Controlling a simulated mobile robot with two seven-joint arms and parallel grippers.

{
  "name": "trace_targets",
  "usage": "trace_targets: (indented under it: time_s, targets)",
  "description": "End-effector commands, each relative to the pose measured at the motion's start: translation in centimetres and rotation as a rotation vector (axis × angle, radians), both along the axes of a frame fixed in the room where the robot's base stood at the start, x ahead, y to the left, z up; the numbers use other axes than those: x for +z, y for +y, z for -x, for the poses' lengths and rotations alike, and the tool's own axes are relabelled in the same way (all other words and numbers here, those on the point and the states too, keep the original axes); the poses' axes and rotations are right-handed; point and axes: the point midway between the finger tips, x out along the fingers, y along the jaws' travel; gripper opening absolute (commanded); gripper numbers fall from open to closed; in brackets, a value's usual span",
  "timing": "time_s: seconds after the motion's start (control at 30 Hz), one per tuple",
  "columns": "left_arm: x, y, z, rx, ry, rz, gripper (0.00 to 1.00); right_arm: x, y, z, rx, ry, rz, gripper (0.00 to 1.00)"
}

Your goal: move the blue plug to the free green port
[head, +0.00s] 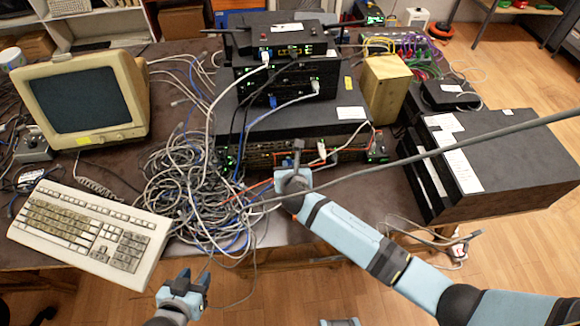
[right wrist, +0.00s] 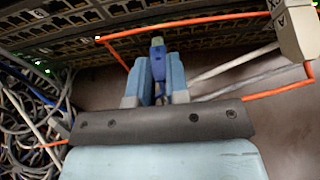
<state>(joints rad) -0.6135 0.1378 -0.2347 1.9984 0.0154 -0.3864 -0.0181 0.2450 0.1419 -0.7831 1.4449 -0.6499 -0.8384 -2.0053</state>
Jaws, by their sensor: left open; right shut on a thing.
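My right gripper (head: 297,158) is in front of the lowest black rack unit (head: 270,152) of the stack. In the right wrist view, the right gripper (right wrist: 157,78) is shut on the blue plug (right wrist: 158,68), whose tip points at the port rows (right wrist: 200,28). I cannot tell whether the tip touches the panel. In the head view the plug is mostly hidden by the gripper. Small green lights show at the panel's left, but I cannot make out which port is the free green one. My left gripper (head: 196,279) is open and empty near the table's front edge.
An orange cable (right wrist: 190,21) crosses the panel close to the plug. A white connector (right wrist: 295,30) is at the right. Tangled cables (head: 190,180) lie left of the rack. A keyboard (head: 88,232) and monitor (head: 85,100) stand at the left.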

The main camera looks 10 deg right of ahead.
Motion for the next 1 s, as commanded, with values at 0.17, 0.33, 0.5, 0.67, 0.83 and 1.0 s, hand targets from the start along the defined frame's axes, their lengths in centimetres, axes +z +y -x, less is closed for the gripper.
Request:
trace_targets:
  time_s: [0.17,0.33,0.5,0.67,0.83,1.0]
  targets:
    - [0.08,-0.01,-0.04,0.000,-0.002,0.001,0.43,0.00,0.00,0.01,0.000,0.000,0.000,0.00]
    - [0.19,-0.02,-0.04,0.000,-0.002,0.001,0.43,0.06,0.00,-0.11,0.000,0.000,0.000,0.00]
    - [0.38,-0.01,-0.04,0.000,-0.002,0.001,0.43,0.11,0.01,-0.37,0.000,-0.001,0.000,0.00]
    - [0.55,-0.02,-0.04,0.000,-0.002,0.001,0.43,0.07,-0.01,-0.61,0.000,0.000,0.001,0.00]
    - [0.70,-0.01,-0.04,0.000,-0.001,0.000,0.43,0.06,0.00,-0.82,0.000,0.000,0.000,0.00]
    - [0.69,-0.01,-0.04,0.000,-0.001,0.000,0.43,0.01,0.01,-0.90,0.000,0.000,0.000,0.00]
